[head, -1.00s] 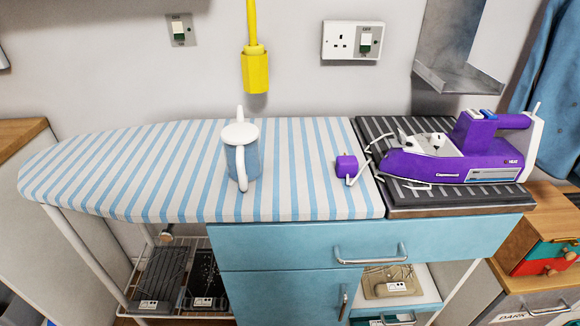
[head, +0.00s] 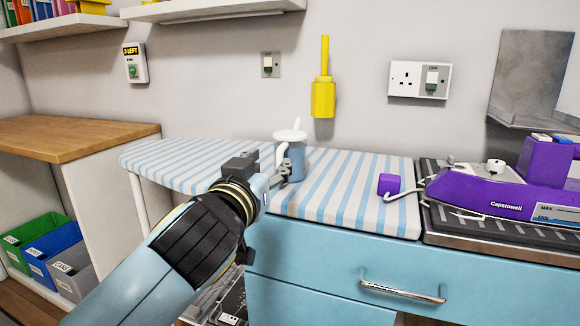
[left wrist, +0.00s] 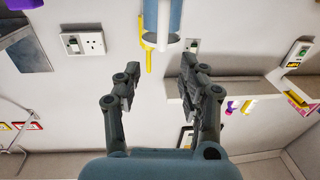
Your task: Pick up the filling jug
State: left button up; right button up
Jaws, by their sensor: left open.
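The filling jug (head: 297,162), light blue with a white lid and handle, stands upright on the striped ironing board (head: 330,190). My left gripper (head: 283,172) reaches in from the left, its fingers in front of the jug's lower left side. In the left wrist view my left gripper (left wrist: 160,64) is open with nothing between its fingertips. The jug (left wrist: 177,16) shows at the top edge of that view, beyond the fingertips and partly cut off. I cannot tell whether a finger touches it. My right gripper is in no view.
A purple plug (head: 389,184) lies on the board to the right, its cord leading to the purple iron (head: 490,190) on a dark ridged rest. A yellow fitting (head: 323,97) hangs behind the jug. A wooden worktop (head: 65,137) stands at the left.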

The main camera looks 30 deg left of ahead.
aim_at(278, 152)
pick_arm(q)
jog(key=x, duration=0.9)
jog(key=shift+w+a, duration=0.1)
jog(key=shift+a, duration=0.1)
grip_shut()
jog(key=shift+r, duration=0.1)
